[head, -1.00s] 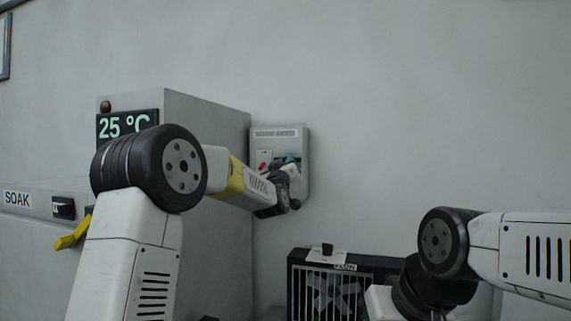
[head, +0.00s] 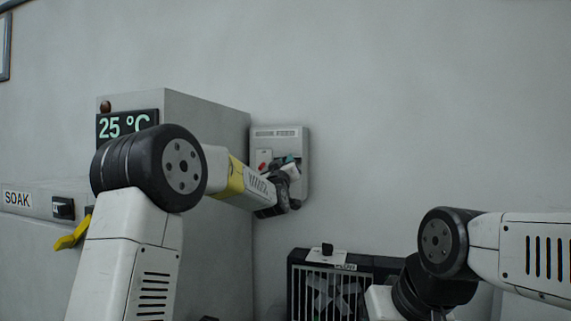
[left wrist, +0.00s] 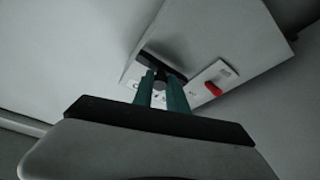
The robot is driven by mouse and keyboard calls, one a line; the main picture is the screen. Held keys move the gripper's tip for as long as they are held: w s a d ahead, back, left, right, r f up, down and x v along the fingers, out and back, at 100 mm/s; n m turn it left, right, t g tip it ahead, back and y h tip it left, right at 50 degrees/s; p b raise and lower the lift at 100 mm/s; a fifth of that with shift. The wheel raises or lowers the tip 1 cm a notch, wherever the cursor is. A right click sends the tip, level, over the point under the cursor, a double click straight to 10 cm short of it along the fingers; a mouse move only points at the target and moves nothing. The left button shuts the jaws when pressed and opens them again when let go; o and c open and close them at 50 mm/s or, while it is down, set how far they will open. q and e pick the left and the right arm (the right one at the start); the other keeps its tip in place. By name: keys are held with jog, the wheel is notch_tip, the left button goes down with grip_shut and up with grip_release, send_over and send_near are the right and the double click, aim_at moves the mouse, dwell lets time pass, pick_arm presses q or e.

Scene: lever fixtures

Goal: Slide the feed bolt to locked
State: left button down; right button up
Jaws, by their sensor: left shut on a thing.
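The feed box (head: 278,132) is a pale grey box on the wall with a lettered strip ending in FEED. My left gripper (head: 291,160) reaches its front, and the arm hides part of the box. In the left wrist view my left gripper's teal fingers (left wrist: 160,90) are shut on the dark round knob of the feed bolt (left wrist: 158,74), at a dark slot in a white plate. The fingers hide much of the knob, and I cannot read the bolt's position. My right gripper is not in view.
A red switch on a white plate (left wrist: 214,89) sits beside the bolt. A grey cabinet (head: 215,115) reading 25 °C stands left of the box. A yellow lever (head: 72,235) is at left. A dark barred unit (head: 325,290) is below.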

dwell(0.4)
pick_arm(q)
jog(key=a, duration=0.2)
jog(key=w+a, duration=0.1)
jog(key=a, duration=0.2)
jog(key=w+a, duration=0.1)
jog(key=a, duration=0.1)
jog(key=shift+w+a, duration=0.2)
jog(key=shift+a, duration=0.15)
jog(key=shift+r, duration=0.1)
jog(key=c, duration=1.3)
grip_release()
jog(key=v, duration=0.7)
jog(key=shift+s, duration=0.35)
